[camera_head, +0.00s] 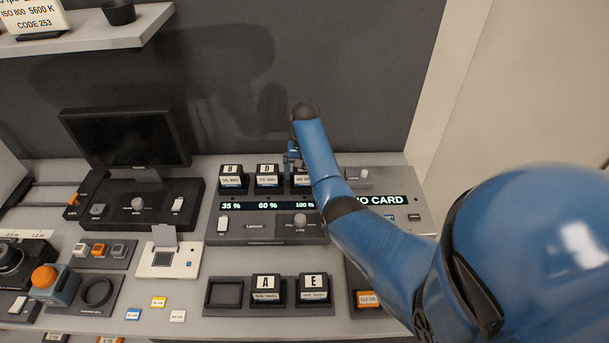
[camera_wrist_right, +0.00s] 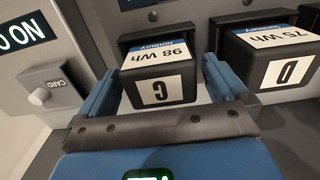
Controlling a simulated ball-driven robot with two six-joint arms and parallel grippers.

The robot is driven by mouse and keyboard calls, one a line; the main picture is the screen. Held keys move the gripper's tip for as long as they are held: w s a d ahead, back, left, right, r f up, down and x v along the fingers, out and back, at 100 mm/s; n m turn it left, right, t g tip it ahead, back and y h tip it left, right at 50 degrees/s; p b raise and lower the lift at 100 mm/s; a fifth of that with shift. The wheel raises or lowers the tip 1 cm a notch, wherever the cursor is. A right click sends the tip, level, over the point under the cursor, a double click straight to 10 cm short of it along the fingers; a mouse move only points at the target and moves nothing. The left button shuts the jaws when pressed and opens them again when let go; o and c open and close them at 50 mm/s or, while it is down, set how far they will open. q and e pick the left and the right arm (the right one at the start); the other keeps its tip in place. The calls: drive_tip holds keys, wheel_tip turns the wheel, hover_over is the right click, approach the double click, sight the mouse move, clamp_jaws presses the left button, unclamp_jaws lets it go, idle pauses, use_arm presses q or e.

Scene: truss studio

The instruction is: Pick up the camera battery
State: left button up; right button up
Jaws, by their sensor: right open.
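A black camera battery marked C and 98 Wh (camera_wrist_right: 158,92) sits in a charger slot, upside down in the right wrist view. In the head view it is the rightmost of the charger's three batteries (camera_head: 303,181), partly hidden by my right arm. My right gripper (camera_wrist_right: 161,70) is open, with its blue fingers on either side of battery C. I cannot tell whether they touch it. In the head view the right gripper (camera_head: 293,156) is small and partly covered by its arm. Battery D (camera_wrist_right: 282,68) and battery B (camera_head: 232,178) sit in the other slots. My left gripper is not in view.
The charger (camera_head: 255,229) shows 35 %, 60 % and 100 %. A card reader panel (camera_head: 400,217) stands to its right. Batteries A (camera_head: 265,288) and E (camera_head: 313,288) sit in a front row beside an empty slot (camera_head: 224,293). A monitor (camera_head: 125,138) stands back left.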

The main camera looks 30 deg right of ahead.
drive_tip(key=shift+w+f, duration=0.1)
drive_tip(key=shift+f, duration=0.6)
drive_tip(key=shift+c, duration=0.3)
drive_tip(key=c, duration=1.2)
drive_tip(key=shift+r, duration=0.1)
drive_tip(key=shift+c, duration=0.8)
